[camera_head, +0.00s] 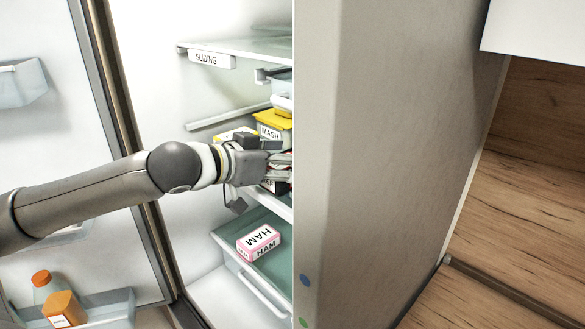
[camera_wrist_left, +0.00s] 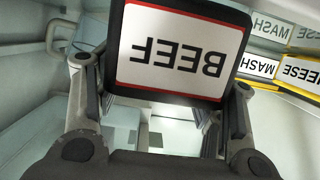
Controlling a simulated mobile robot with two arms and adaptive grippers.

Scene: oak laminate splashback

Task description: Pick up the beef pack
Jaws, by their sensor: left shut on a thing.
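The beef pack (camera_wrist_left: 178,48) is black with a white, red-edged label whose BEEF lettering shows upside down in the left wrist view. My left gripper (camera_wrist_left: 165,95) is shut on it, with a finger at each side of the pack. In the head view my left gripper (camera_head: 272,163) reaches into the open fridge at shelf height. Only a dark, labelled bit of the beef pack (camera_head: 276,187) shows there, mostly hidden by the gripper and the fridge side. Whether the pack touches the shelf I cannot tell. My right gripper is not in view.
A yellow-topped MASH pack (camera_head: 270,130) stands close behind the gripper. The grey fridge side (camera_head: 390,150) bounds the right.

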